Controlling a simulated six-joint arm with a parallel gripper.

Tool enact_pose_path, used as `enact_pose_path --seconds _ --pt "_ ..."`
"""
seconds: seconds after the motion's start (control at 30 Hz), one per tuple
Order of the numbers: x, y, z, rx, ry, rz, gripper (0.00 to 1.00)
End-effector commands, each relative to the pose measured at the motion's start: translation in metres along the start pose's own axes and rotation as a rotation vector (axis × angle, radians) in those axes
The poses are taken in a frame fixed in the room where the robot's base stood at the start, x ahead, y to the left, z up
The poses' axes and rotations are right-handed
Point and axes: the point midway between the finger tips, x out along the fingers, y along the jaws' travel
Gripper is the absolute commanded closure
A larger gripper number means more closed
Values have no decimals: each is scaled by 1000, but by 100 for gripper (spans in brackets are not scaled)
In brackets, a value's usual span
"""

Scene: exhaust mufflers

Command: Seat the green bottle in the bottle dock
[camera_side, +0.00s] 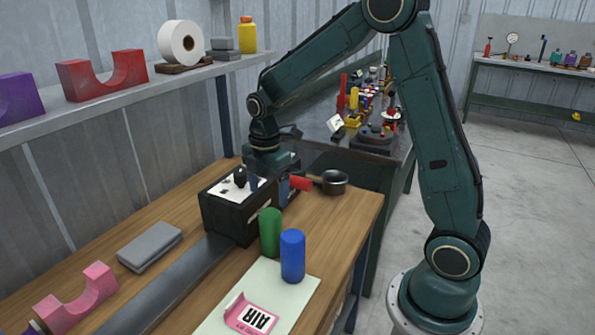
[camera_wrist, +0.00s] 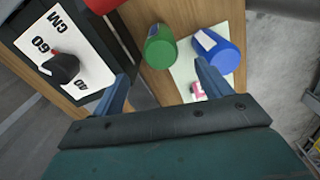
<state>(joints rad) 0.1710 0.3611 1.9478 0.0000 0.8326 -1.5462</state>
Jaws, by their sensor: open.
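The green bottle (camera_side: 270,234) stands upright on the bench, just right of a black box. In the wrist view the green bottle (camera_wrist: 160,48) appears beyond my fingers, between their directions. My gripper (camera_side: 268,184) is open and empty, over the box's rear right side, behind and above the bottle. Its two blue fingers (camera_wrist: 165,87) are apart in the wrist view. No part is plainly marked as the bottle dock; a pink holder labelled AIR (camera_side: 252,315) lies on a pale mat, and a pink U-shaped cradle (camera_side: 78,297) sits at the front left.
A blue bottle (camera_side: 292,257) stands close beside the green one, partly overlapping it. The black box (camera_side: 230,216) has a white dial face and black knob (camera_wrist: 62,68). A red-handled dark round object (camera_side: 333,182) lies behind. A grey block (camera_side: 149,246) sits left.

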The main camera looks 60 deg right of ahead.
Motion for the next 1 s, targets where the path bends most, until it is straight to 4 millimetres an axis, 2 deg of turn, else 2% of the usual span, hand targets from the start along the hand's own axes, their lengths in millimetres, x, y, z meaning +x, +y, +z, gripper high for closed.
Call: enact_pose_path --seconds 0.2,0.4,0.8,1.0 --pt "34 -1 0 1 0 -4 23" --pt "57 -1 0 1 0 -3 23" --pt "66 -1 0 1 0 -1 23" --pt "84 -2 0 1 0 -4 23"
